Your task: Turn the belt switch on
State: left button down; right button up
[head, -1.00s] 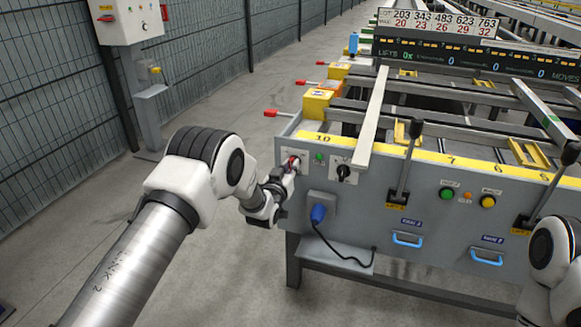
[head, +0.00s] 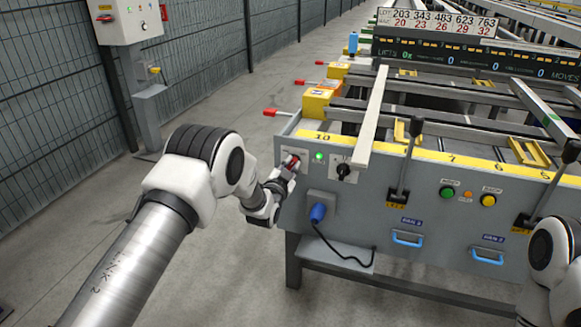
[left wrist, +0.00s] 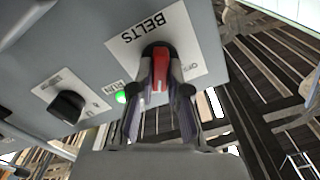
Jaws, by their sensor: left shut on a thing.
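The belt switch, a red handle on a white plate marked BELTS, shows in the left wrist view (left wrist: 160,66) and at the left end of the grey panel in the head view (head: 292,159). My left gripper (head: 289,167) is shut on the red handle, one finger on each side, as the left wrist view (left wrist: 160,82) shows. The handle's tip is partly hidden by the fingers. A green lamp marked RUN (head: 319,156) is lit beside the switch; it also glows in the left wrist view (left wrist: 121,97). My right gripper is out of view.
A black rotary knob (head: 344,171) sits right of the lamp. A blue plug (head: 318,212) with a black cable is below. Black levers (head: 408,155) stand farther right. Red-handled yellow units (head: 317,101) line the table's left side.

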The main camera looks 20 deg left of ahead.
pick_arm(q)
jog(key=shift+m, duration=1.6)
jog(key=c, duration=1.1)
grip_release()
jog(key=shift+d, duration=0.1)
jog(key=shift+c, duration=0.2)
jog(key=shift+s, duration=0.1)
jog(key=s, duration=1.2)
jog(key=shift+a, duration=0.25)
